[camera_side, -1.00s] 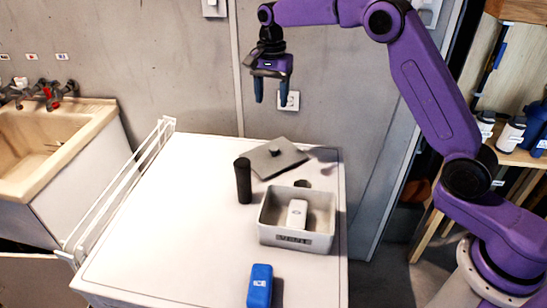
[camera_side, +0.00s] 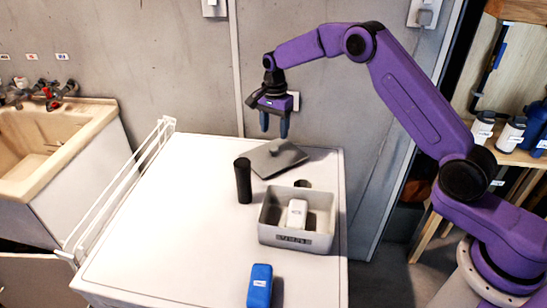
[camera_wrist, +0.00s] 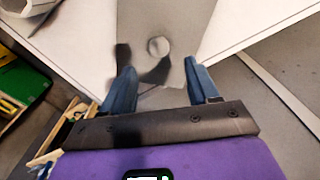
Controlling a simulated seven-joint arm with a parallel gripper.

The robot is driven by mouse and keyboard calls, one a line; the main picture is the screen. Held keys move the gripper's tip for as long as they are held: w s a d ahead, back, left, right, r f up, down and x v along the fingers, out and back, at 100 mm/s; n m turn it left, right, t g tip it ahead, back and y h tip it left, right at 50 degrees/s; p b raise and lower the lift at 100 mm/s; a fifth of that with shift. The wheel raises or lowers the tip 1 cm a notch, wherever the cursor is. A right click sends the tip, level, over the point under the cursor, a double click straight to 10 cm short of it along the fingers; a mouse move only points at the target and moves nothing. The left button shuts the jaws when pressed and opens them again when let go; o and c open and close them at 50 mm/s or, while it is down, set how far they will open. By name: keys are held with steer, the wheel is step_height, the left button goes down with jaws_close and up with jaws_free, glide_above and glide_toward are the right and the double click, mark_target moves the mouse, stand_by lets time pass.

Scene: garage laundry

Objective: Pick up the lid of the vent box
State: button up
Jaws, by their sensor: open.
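The grey lid (camera_side: 281,160) lies flat on the white table top behind the vent box, with a small round knob in its middle. In the wrist view the lid (camera_wrist: 185,22) is ahead of my fingers, and its knob (camera_wrist: 158,46) shows between them. The open grey vent box (camera_side: 318,240) has a label on its front and a white item (camera_side: 297,213) inside. My gripper (camera_side: 274,127) is open and empty, pointing down above the lid. In the wrist view my gripper's fingers (camera_wrist: 163,82) are apart.
A black cylinder (camera_side: 243,181) stands upright just left of the lid. A blue box-shaped item (camera_side: 260,286) is near the front edge of the white table top (camera_side: 160,230). A white rail (camera_side: 118,190) runs along the left edge. The table's left half is clear.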

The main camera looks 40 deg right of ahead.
mark_target(274, 148)
steer(key=shift+s+a+f, duration=0.1)
steer(key=shift+a+f, duration=0.05)
steer(key=shift+f, duration=1.4)
steer(key=shift+s+a+f, duration=0.1)
steer(key=shift+f, duration=1.4)
jaws_close()
